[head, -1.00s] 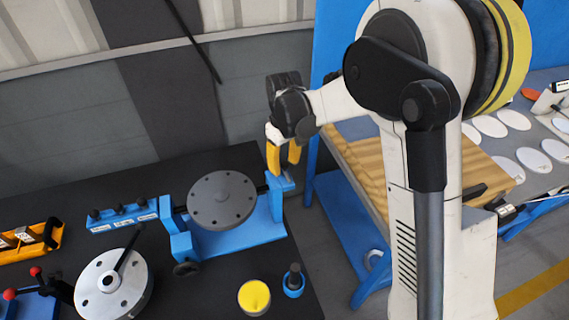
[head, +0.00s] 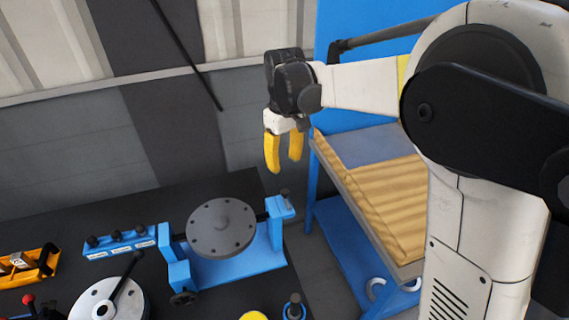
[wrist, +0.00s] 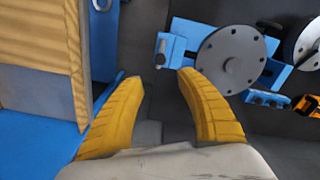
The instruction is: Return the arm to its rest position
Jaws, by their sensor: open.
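My gripper (head: 284,162) hangs from my arm with its two yellow fingers apart and nothing between them. In the head view it is above and behind the right end of the blue fixture (head: 245,251), clear of it. The wrist view also shows the open fingers (wrist: 160,100), with floor and the dark bench edge below. A round dark grey flanged disc (head: 221,228) with small holes around its rim sits in the blue fixture. The disc also shows in the wrist view (wrist: 231,62).
A wooden-topped blue workbench (head: 385,190) stands right of the dark bench (head: 150,207). A silver disc with a handle (head: 108,302), a blue labelled rack (head: 120,242), an orange tray (head: 28,268) and a yellow-topped cup (head: 254,316) stand on the dark bench.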

